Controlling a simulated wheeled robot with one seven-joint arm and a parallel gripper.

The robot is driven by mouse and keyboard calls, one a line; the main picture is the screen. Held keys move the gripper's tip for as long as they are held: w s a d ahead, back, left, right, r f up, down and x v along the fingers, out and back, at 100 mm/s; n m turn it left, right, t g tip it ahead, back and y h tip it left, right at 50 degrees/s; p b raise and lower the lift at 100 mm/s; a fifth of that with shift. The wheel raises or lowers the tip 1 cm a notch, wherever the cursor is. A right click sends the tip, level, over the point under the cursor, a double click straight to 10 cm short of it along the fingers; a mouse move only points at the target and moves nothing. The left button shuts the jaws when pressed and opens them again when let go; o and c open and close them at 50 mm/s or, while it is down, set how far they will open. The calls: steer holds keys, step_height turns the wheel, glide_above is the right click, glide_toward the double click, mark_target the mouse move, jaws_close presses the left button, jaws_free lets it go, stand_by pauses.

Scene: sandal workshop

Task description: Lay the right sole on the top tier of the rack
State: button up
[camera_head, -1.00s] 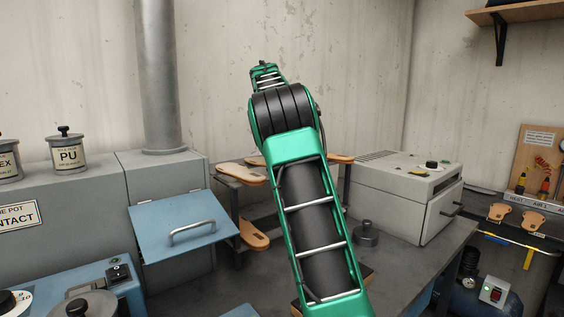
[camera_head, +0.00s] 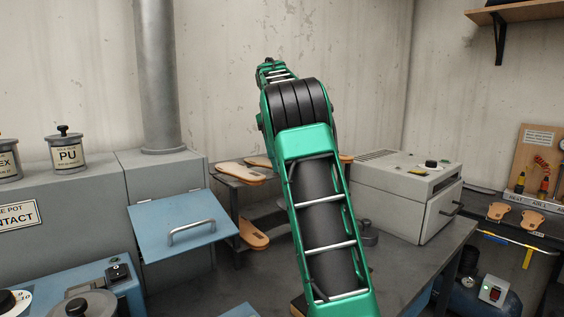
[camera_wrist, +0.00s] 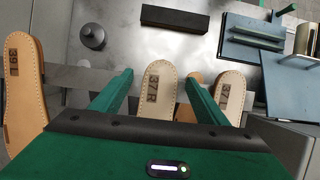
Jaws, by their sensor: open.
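A pale sole marked 37 R (camera_wrist: 158,92), the right sole, lies between the spread fingers of my gripper (camera_wrist: 158,77) in the wrist view, heel toward the camera's far side. My gripper is open, with a gap on each side of the sole. The sole's near end is hidden by my gripper's body. The rack shows as a grey bar (camera_wrist: 78,77) running left of the sole; in the head view the rack (camera_head: 236,212) stands behind my arm. My gripper is hidden in the head view.
In the wrist view, a second sole marked 37 (camera_wrist: 228,97) lies close right of my gripper, and a brown sole marked 39 (camera_wrist: 24,85) lies at left. A dark block (camera_wrist: 174,19) and a grey weight (camera_wrist: 92,36) are on the bench. A grey oven (camera_head: 405,195) stands right.

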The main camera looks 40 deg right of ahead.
steer(key=shift+s+a+r, duration=0.1)
steer(key=shift+s, duration=0.65)
steer(key=shift+s+a+r, duration=0.1)
steer(key=shift+s, duration=0.65)
steer(key=shift+s+r, duration=0.2)
steer(key=shift+s, duration=0.1)
steer(key=shift+s+r, duration=0.2)
steer(key=shift+r, duration=0.35)
steer(key=shift+r, duration=0.1)
